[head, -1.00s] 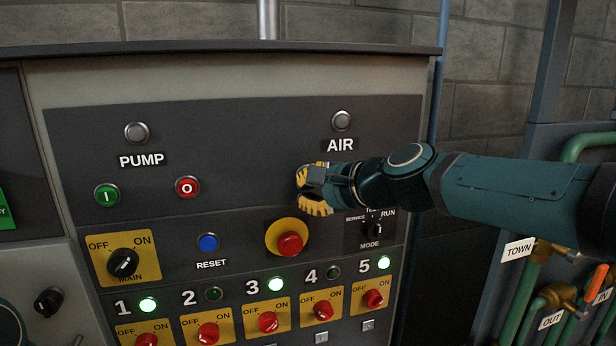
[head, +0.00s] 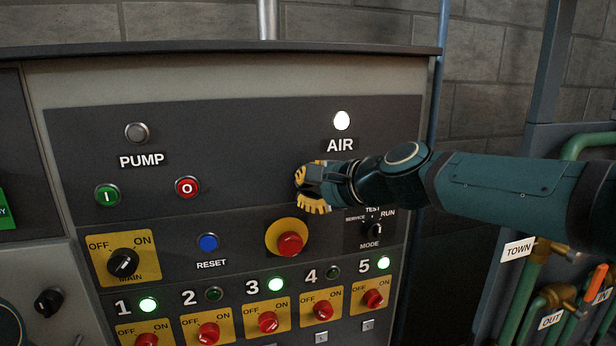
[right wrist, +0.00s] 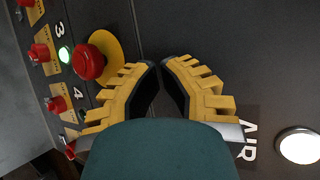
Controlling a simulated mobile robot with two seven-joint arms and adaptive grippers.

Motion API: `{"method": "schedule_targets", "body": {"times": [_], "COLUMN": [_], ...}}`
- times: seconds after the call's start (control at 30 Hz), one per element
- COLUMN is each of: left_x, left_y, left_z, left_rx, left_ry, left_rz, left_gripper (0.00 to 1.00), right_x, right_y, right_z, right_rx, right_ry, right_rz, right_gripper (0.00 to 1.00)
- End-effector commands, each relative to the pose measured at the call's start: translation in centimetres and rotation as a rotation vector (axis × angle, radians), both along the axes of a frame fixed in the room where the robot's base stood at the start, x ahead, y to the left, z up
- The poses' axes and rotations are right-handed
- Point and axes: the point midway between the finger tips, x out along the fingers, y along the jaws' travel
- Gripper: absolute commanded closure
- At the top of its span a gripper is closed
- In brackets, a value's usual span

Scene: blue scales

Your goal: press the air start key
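My right gripper (head: 303,187) is at the control panel, just below the AIR label (head: 340,145). In the right wrist view its two yellow-ridged fingers (right wrist: 162,66) come together at the tips, with nothing seen between them. The tips are at the dark panel face; I cannot tell whether they touch it. The round AIR lamp (head: 341,120) above the label is lit white, and it also glows in the right wrist view (right wrist: 298,145). No air start key shows; the gripper covers the panel below AIR. My left gripper is not in view.
A red emergency button (head: 289,244) on a yellow disc is just below the gripper. The MODE switch (head: 371,229) is under my right wrist. PUMP keys, green (head: 107,195) and red (head: 187,187), are at left. Pipes (head: 525,290) stand at right.

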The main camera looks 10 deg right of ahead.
Motion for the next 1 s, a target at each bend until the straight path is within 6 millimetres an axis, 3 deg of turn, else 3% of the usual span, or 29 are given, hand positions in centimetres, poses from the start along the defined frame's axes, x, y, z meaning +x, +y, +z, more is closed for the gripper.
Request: {"method": "schedule_targets", "body": {"times": [1.0], "left_x": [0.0], "left_y": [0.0], "left_z": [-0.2], "left_rx": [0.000], "left_ry": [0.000], "left_rz": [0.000], "left_gripper": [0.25], "right_x": [-1.9], "right_y": [-0.1], "right_z": [0.0], "right_rx": [0.000], "right_ry": [0.000], "right_rz": [0.000], "right_gripper": [1.00]}}
